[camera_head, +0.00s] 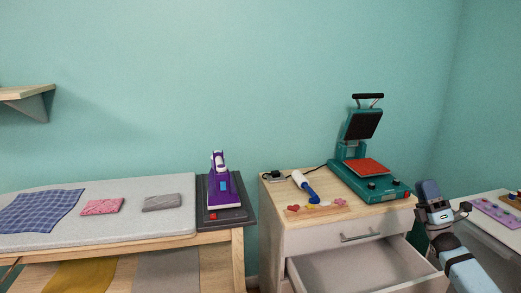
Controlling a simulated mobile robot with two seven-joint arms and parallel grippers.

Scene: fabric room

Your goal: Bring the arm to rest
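My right arm comes in from the lower right, with a light blue link and dark joints. My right gripper (429,192) is at the arm's upper end, in front of the right end of the wooden-topped cabinet (277,214). Its fingers are small and dark, and I cannot tell whether they are open or shut. No held thing can be made out. My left gripper and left arm are not in view.
An open drawer (352,268) juts out below my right gripper's level. A teal heat press (370,182) stands open on the cabinet. A purple iron (222,185) stands on a dark pad by the padded table (120,228). A white side table (484,232) is at right.

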